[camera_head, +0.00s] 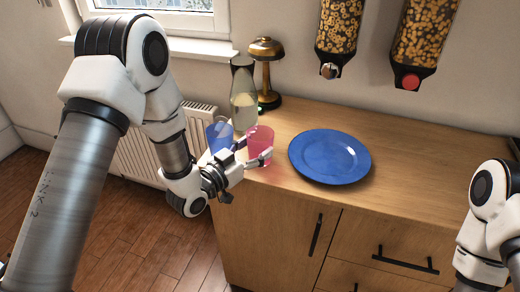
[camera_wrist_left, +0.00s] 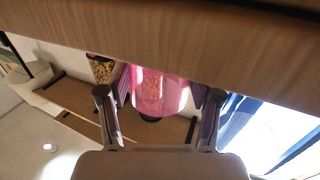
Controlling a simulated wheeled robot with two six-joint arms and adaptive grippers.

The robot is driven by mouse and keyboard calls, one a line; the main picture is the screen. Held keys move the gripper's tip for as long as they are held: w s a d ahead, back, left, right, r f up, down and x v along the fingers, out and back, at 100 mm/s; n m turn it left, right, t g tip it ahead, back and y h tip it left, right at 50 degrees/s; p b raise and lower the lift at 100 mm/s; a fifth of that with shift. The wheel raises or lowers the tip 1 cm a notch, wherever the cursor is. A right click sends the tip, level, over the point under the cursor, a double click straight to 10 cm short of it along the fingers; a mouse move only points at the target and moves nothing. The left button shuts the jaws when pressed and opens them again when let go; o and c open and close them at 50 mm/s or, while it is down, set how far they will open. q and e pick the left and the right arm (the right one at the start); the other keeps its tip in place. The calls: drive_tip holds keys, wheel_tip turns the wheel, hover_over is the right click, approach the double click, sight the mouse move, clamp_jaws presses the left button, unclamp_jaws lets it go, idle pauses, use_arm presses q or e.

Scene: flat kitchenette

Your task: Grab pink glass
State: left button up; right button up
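The pink glass (camera_head: 260,141) is a see-through tumbler standing on the wooden counter near its left front edge. My left gripper (camera_head: 258,149) is at the glass, with its fingers spread to either side of it. In the left wrist view the pink glass (camera_wrist_left: 160,92) fills most of the space between the two fingers (camera_wrist_left: 160,100). The fingers look open around it; whether either pad touches the glass is hard to see. My right arm (camera_head: 490,225) shows at the right edge, but its gripper is out of view.
A blue glass (camera_head: 219,137) stands close on the left of the pink one. A blue plate (camera_head: 330,157) lies to the right. Cereal dispensers (camera_head: 418,40) hang on the wall.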

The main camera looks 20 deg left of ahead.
use_arm(q)
drive_tip(key=c, duration=0.5)
